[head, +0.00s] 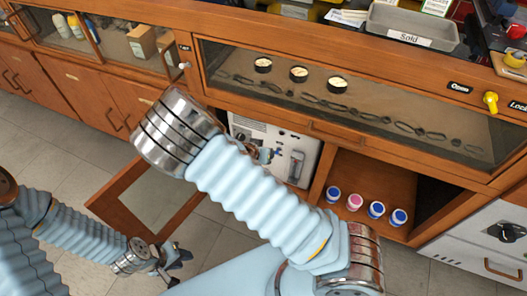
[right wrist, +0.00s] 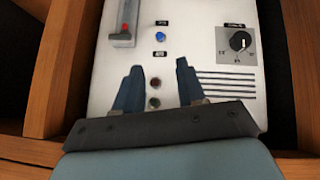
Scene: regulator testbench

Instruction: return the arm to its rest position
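My left gripper (head: 176,267) hangs low at the lower left, above the floor, with its dark fingers apart and nothing between them. My right arm crosses the middle of the head view and hides part of the scene. My right gripper (head: 270,153) is small and partly covered there, in front of a white control panel (head: 297,160). In the right wrist view the right gripper (right wrist: 159,66) has its two fingers apart. The panel (right wrist: 190,20) shows between and beyond them, with small buttons, and no object is held.
The panel sits in the open lower cabinet, beside a shelf with several small jars (head: 354,201). An open cabinet door (head: 150,197) stands at the left of it. The panel has a red-tipped slider (right wrist: 124,25), a blue button (right wrist: 160,37) and a dial (right wrist: 239,41). Wood edges flank it.

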